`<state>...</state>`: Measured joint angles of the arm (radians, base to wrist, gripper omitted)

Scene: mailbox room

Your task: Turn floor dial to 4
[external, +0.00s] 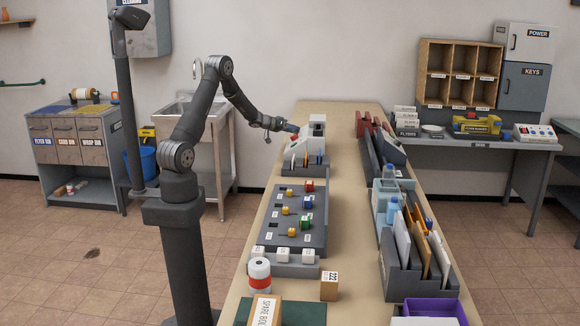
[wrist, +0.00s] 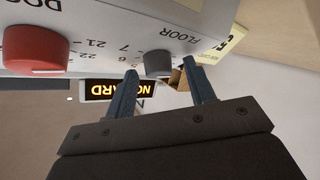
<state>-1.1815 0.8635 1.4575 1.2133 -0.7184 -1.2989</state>
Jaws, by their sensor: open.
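The grey floor dial (wrist: 158,63) sits on a light panel face, under the upside-down word FLOOR in the wrist view. My gripper (wrist: 160,70) is open, with one blue-grey finger on each side of the dial. I cannot tell whether the fingers touch it. Numbers such as 7, 21 and 22 show left of the dial; its pointer setting is not readable. In the external view my gripper (external: 288,127) is at the white device (external: 312,132) at the far end of the bench, and the dial is hidden.
A red knob (wrist: 36,48) lies left of the dial. An orange-lit display (wrist: 112,90) is partly covered by a finger. A yellow card (wrist: 222,45) is at the panel's right side. A grey tray with coloured blocks (external: 288,237) stands nearer on the bench.

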